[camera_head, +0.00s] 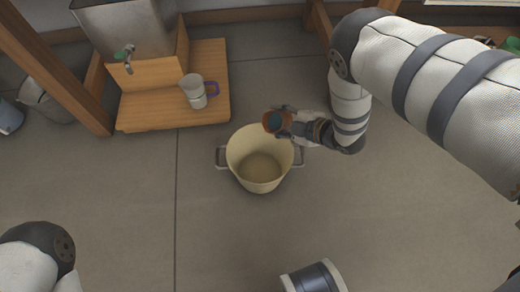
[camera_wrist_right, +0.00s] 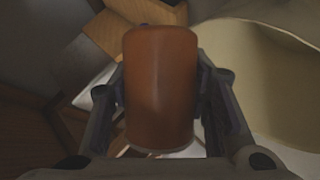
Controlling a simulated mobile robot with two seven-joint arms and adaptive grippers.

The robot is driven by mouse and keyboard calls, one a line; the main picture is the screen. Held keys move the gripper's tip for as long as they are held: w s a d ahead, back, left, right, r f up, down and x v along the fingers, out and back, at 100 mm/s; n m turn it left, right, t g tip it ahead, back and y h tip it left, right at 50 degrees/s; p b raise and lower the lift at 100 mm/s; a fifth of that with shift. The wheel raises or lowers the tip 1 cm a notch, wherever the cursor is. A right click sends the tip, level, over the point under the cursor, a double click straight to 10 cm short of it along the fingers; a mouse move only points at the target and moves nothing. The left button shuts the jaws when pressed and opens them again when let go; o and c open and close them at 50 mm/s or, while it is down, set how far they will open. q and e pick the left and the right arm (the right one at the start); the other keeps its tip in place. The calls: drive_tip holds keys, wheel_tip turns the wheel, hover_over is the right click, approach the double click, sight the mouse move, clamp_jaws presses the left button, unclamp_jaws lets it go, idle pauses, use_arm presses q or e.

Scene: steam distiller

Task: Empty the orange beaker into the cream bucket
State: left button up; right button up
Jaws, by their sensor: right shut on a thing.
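The orange beaker (camera_head: 274,122) is held by my right gripper (camera_head: 284,121) at the upper right rim of the cream bucket (camera_head: 246,174). In the right wrist view the beaker (camera_wrist_right: 160,88) fills the space between the two fingers, which are shut on its sides. The beaker's dark bluish inside shows from the head camera; I cannot tell whether it holds anything. The bucket stands upright on the floor with a grey handle on each side, and its inside looks empty. Its pale wall (camera_wrist_right: 255,75) also shows at right in the right wrist view. My left gripper is not in view.
A grey pail (camera_head: 45,100) stands at far left behind a wooden post. The floor around the bucket is clear.

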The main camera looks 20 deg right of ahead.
drive_tip(key=shift+r+n+t+h, duration=0.3)
drive_tip(key=shift+r+n+h, duration=0.1)
drive_tip(key=shift+f, duration=0.25)
drive_tip(key=shift+f+n+h, duration=0.15)
drive_tip(key=shift+n+h, duration=0.25)
drive_tip(key=shift+n, duration=0.1)
